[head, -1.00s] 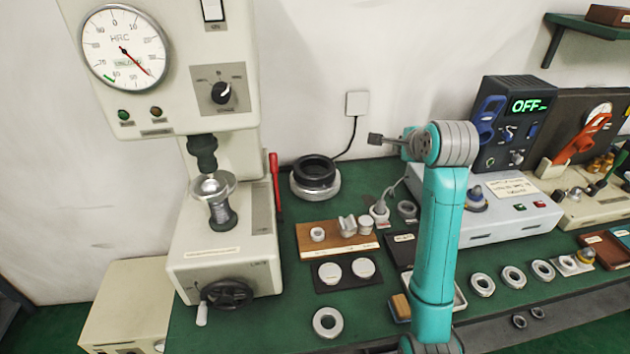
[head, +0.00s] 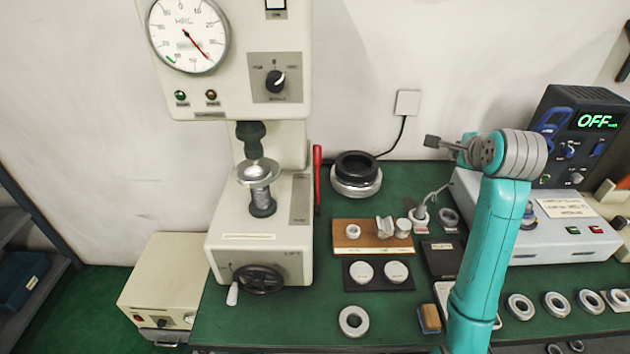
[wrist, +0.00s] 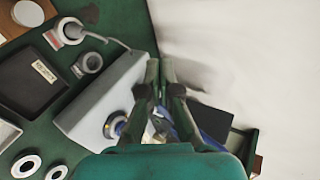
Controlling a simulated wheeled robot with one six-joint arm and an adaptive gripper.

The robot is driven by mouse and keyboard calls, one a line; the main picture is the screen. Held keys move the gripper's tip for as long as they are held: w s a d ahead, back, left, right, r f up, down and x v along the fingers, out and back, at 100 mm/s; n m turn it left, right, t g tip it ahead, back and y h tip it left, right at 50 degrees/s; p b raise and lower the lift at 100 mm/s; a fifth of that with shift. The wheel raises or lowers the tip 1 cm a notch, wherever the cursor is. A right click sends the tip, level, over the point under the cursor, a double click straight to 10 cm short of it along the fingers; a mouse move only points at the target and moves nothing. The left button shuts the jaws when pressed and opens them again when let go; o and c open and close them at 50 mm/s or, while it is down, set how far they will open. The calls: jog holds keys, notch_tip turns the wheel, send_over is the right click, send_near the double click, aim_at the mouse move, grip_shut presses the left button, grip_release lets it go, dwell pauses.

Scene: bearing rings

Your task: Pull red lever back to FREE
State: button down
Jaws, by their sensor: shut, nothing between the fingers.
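The red lever (head: 317,180) stands upright at the right side of the cream hardness tester (head: 258,215) in the head view. Any FREE marking near it is too small to read. My gripper (head: 432,141) is shut and empty, raised above the bench to the right of the lever and well apart from it. It points left, toward the lever's side. In the wrist view the two fingers of my gripper (wrist: 159,72) are together with nothing between them. The lever does not show in the wrist view.
A black ring on a silver base (head: 356,172) stands right of the lever. A wooden block with metal pieces (head: 373,236) and a dark tray with two discs (head: 380,275) lie in front. A grey box (head: 555,215) stands at the right.

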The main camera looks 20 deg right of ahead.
jog(key=w+a+f+n+y, duration=0.4)
jog(key=w+a, duration=0.5)
jog(key=a, duration=0.3)
jog(key=w+a+f+n+t+y, duration=0.1)
jog(key=w+a+f+n+y, duration=0.2)
jog(key=w+a, duration=0.7)
jog(key=shift+a+f+n+y, duration=0.4)
jog(key=shift+a+f+y, duration=0.75)
jog(key=shift+y, duration=1.15)
jog(key=shift+w+d+f, duration=0.1)
jog(key=shift+d+f, duration=0.05)
jog(key=shift+t, duration=0.3)
jog(key=s+a+n+t+y, duration=0.2)
jog(key=s+a+n+t, duration=0.2)
jog(key=s, duration=1.1)
jog(key=shift+s+a+r+n+t+y, duration=0.2)
jog(key=shift+r+n+t+y, duration=0.1)
jog(key=shift+n+t, duration=0.65)
